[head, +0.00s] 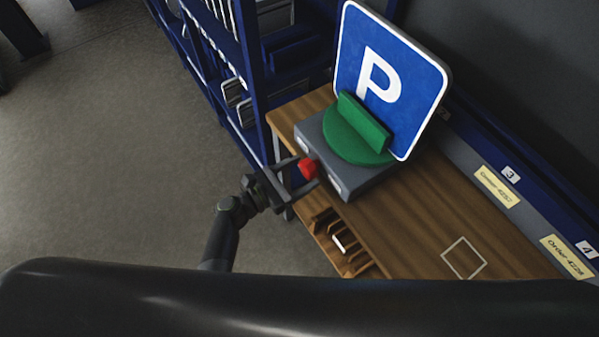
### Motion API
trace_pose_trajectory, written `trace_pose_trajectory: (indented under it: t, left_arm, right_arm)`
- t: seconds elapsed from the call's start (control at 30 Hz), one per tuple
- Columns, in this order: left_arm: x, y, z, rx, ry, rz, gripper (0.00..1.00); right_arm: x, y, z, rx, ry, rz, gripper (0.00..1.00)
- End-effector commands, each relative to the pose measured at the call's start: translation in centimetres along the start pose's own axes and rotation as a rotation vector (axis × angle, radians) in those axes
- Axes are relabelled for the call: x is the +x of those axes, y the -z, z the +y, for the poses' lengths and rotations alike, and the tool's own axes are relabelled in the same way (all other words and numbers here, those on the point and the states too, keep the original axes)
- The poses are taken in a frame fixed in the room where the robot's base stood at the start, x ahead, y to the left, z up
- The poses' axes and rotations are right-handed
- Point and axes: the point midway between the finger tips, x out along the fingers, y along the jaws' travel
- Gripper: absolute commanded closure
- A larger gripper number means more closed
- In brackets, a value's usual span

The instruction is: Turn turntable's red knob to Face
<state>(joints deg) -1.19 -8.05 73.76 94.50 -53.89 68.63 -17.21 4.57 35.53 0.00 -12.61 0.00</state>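The turntable is a grey box (355,181) with a round green disc (345,143) on top, standing on the wooden table. A blue parking sign (392,75) with a white P stands upright in the green holder (363,120). The red knob (308,168) is on the box's front left side. My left gripper (303,172) reaches in from the lower left, with its two fingers apart on either side of the knob. I cannot tell whether the fingers touch it. My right gripper is not in view.
The wooden table (400,222) has a white square outline (464,258) and a slotted wooden rack (342,243) at its front edge. A blue shelf (250,70) stands behind left. Labels marked 3 (511,174) and 4 (588,249) line the back rail.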

Motion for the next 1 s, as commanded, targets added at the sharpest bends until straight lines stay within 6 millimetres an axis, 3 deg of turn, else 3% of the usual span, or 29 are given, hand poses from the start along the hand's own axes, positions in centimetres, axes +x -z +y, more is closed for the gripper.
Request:
trace_pose_trajectory:
  t: [0.33,0.47,0.57,1.0]
  left_arm:
    - [0.0,-0.1,0.0,0.001,0.0,-0.002,0.3]
    - [-0.9,0.1,0.1,0.001,-0.001,0.0,0.3]
    - [-2.5,0.2,0.1,0.003,-0.002,0.001,0.3]
    - [-13.1,0.4,0.0,0.003,0.0,0.004,0.3]
  right_arm:
    - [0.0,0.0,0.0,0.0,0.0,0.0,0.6]
    - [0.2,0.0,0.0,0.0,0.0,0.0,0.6]
    - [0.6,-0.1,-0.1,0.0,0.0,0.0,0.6]
    - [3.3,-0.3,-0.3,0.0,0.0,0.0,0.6]
